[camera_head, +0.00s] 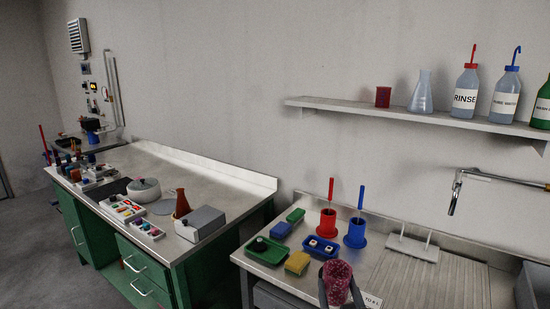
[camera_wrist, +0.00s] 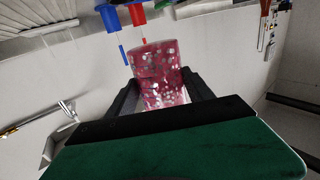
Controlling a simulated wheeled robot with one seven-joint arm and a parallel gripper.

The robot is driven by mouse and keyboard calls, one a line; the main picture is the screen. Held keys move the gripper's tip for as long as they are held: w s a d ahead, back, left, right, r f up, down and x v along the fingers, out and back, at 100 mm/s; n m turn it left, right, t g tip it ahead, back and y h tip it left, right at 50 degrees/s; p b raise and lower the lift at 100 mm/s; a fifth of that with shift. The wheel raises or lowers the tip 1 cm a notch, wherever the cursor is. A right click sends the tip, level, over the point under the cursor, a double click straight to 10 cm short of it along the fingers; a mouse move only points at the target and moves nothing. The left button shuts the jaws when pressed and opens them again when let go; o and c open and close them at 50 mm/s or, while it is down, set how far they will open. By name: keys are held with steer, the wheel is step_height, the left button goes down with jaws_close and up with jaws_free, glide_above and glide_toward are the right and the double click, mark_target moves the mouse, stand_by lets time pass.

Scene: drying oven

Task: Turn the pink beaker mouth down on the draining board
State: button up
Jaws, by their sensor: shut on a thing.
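The pink speckled beaker (camera_head: 337,281) is at the lower middle of the head view, in front of the bench's left part. My gripper (camera_head: 339,290) is shut on it, with a dark finger on each side. In the wrist view the beaker (camera_wrist: 155,68) stands out between the fingers of my gripper (camera_wrist: 160,88). That view is upside down against the room. I cannot tell which end of the beaker is its mouth. The ridged draining board (camera_head: 430,279) lies to the right of the beaker, and its visible ridges are bare.
A red holder (camera_head: 327,224) and a blue holder (camera_head: 355,234) with brushes stand behind the beaker. Green and blue trays and a yellow sponge (camera_head: 297,263) lie left. A white pegged stand (camera_head: 412,248) and a tap (camera_head: 455,195) are at the back right.

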steer(key=w+r+p, duration=0.3)
steer(key=r+p, duration=0.2)
steer(key=r, duration=0.7)
steer(key=shift+w+p, duration=0.3)
steer(key=shift+p, duration=0.05)
steer(key=w+r+p, duration=0.3)
steer(key=r, duration=0.7)
steer(key=shift+r, duration=0.1)
steer(key=s+f, duration=1.1)
steer(key=shift+w+a, duration=0.1)
stand_by(1.5)
